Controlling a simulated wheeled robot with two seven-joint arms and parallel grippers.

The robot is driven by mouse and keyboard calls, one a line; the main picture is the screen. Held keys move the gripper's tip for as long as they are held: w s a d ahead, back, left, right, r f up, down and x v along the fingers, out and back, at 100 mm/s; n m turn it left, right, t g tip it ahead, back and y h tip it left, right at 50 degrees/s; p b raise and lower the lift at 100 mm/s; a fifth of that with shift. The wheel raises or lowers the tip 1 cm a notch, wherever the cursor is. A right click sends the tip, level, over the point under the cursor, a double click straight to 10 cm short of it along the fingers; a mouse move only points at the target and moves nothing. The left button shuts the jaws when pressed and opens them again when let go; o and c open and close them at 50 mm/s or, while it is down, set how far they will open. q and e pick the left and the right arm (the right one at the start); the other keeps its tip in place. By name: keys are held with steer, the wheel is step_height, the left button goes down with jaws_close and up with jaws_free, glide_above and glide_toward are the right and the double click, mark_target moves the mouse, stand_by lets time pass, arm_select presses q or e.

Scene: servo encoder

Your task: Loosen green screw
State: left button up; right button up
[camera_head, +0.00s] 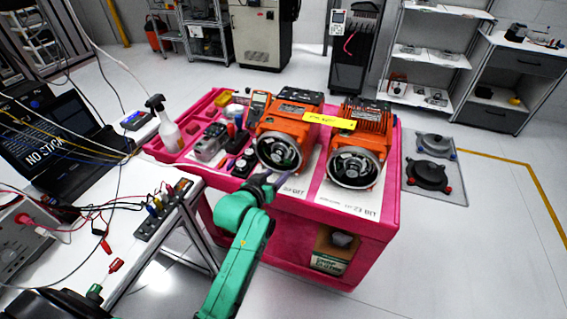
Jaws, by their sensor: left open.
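Two orange servo motors with round black and silver faces stand on a pink cart (300,205). The left motor (279,150) sits near the cart's middle, and the right motor (355,168) stands beside it with a yellow tag (328,121) across the top. My left gripper (268,178), on a green arm, is at the cart's front edge, just below and in front of the left motor's face. Its jaws are open and small in the picture. I cannot make out a green screw at this size. My right gripper is not in view.
A bench with cables and a terminal strip (162,209) stands at the left. A grey mat (436,183) with round black parts lies on the floor at right.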

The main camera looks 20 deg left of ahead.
mark_target(286, 163)
arm_select(q)
steer(key=x, duration=0.4)
steer(key=a+x, duration=0.1)
steer(key=x, duration=0.1)
steer(key=shift+w+f, duration=0.25)
steer(key=shift+w, duration=0.1)
steer(key=shift+w+d+f, duration=0.1)
steer(key=shift+w+d, duration=0.25)
steer(key=shift+w, duration=0.05)
steer(key=shift+c, duration=0.7)
steer(key=shift+f, duration=0.1)
jaws_close()
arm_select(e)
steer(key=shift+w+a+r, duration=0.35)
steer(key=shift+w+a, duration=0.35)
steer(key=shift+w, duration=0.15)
arm_select(q)
steer(key=shift+a, duration=0.1)
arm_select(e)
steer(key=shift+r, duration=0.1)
